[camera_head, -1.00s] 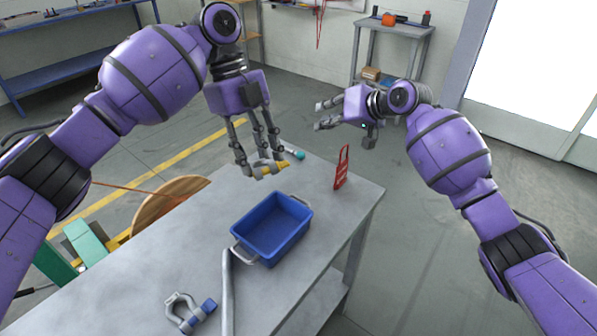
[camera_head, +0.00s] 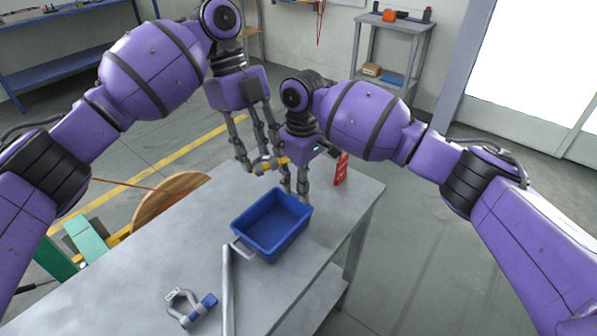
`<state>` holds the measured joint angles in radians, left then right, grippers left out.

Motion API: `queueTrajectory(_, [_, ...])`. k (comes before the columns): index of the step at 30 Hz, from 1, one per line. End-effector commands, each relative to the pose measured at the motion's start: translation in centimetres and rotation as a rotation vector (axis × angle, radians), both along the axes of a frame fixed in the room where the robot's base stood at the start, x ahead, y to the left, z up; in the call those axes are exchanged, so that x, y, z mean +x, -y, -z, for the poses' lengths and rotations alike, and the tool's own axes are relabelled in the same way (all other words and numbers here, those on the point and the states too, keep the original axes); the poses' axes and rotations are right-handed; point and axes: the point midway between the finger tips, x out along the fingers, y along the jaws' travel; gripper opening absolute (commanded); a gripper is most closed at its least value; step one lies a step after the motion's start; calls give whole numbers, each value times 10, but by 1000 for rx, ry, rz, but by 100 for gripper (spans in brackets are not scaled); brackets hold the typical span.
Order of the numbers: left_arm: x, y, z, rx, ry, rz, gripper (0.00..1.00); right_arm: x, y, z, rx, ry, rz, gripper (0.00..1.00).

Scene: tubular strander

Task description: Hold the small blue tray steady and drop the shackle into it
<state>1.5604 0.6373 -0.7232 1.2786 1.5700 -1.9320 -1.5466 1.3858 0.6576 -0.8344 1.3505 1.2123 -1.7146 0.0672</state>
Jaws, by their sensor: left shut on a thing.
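The small blue tray (camera_head: 262,246) sits on the grey table, empty, with a metal handle at its near left end. The shackle (camera_head: 178,311), grey with a blue pin end, lies on the table in front of the tray and to its left. My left gripper (camera_head: 263,165) is above the table beyond the tray, shut on a small yellow thing (camera_head: 283,160) mostly hidden by the fingers. My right gripper (camera_head: 295,192) points down at the tray's far end, its fingers apart. The far handle is hidden, and I cannot tell whether the fingers touch the tray.
A grey bar (camera_head: 228,290) lies on the table (camera_head: 140,270) between shackle and tray. A red tag-like piece (camera_head: 341,169) stands near the far right edge, partly behind my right arm. A wooden disc (camera_head: 165,203) is beyond the table's left edge. The table's left part is clear.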

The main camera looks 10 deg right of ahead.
Motion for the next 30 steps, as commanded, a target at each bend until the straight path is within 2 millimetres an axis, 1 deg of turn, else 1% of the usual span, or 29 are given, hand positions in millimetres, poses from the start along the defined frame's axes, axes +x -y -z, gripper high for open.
queueTrajectory(1, [0,0,-1,-1,1,1,0,-2,0,11,-1,-3,-1,9])
queueTrajectory(6, [0,0,-1,-1,1,1,0,-2,-2,39,0,0,-1,9])
queueTrajectory(12, [0,0,-1,-1,1,1,0,-3,-3,60,1,-1,0,9])
queueTrajectory(16, [0,0,-1,-1,1,1,0,-3,-4,65,2,2,0,9])
queueTrajectory(23, [0,0,-1,-1,1,1,0,-3,-4,66,2,2,-1,9])
queueTrajectory(24, [0,0,-1,-1,1,1,0,-3,-4,66,2,2,-1,8])
queueTrajectory(26, [0,0,-1,-1,1,1,0,-3,-4,66,2,2,-1,0])
queueTrajectory(30, [0,0,-1,-1,1,1,0,-3,-4,65,2,2,-1,0])
